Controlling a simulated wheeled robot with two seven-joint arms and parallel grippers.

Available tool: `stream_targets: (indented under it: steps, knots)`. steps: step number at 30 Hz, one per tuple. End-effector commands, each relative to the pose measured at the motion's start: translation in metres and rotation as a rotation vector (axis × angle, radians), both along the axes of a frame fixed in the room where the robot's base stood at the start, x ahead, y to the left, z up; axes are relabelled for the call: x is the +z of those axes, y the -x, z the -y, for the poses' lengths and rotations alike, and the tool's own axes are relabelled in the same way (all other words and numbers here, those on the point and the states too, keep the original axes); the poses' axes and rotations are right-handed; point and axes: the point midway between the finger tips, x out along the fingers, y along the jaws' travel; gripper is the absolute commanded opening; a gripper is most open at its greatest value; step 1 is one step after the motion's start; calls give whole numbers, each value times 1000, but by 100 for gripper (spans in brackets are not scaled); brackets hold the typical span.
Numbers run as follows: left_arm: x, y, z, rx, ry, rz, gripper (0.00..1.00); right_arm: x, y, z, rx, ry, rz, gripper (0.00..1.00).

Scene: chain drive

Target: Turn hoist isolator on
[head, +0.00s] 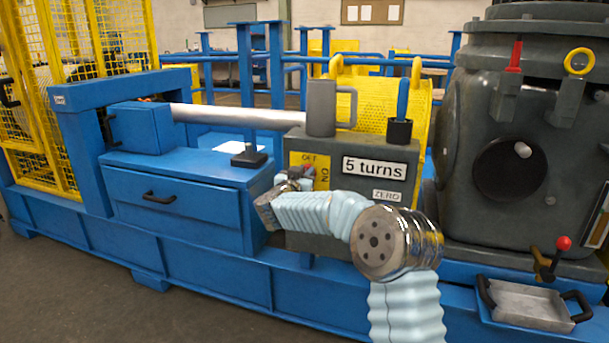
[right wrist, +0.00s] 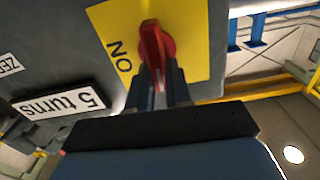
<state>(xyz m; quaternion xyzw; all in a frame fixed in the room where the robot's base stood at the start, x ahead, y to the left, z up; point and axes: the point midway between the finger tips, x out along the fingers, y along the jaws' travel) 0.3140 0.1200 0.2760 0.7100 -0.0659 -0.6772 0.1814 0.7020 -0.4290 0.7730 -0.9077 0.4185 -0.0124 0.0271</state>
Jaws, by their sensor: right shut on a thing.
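The hoist isolator is a red handle (right wrist: 154,42) on a yellow plate (right wrist: 195,35) on the side of a grey box. In the head view the yellow plate (head: 322,178) carries OFF at the top and ON, turned sideways, at its right. In the right wrist view ON is left of the handle, and the handle stands roughly upright, not pointing at ON. My right gripper (right wrist: 159,82) is shut on the red handle, a finger on either side. In the head view my right gripper (head: 296,180) partly hides the handle. My left gripper is out of view.
The grey box also bears a "5 turns" label (head: 375,167) and a ZERO label (head: 387,196). On it stand a grey mug (head: 321,108) and a black cup (head: 399,131). A blue drawer cabinet (head: 180,208) is left; a metal tray (head: 530,306) is lower right.

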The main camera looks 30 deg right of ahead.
Motion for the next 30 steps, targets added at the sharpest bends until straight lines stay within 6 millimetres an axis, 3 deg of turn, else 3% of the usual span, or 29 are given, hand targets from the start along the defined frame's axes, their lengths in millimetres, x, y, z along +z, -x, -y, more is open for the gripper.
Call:
stream_targets:
  steps: [19, 30]
  knots:
    - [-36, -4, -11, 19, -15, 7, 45, -4, 7, 8, 0, -349, 418, 0]
    - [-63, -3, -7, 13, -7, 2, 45, -9, 11, 10, 1, -578, 686, 0]
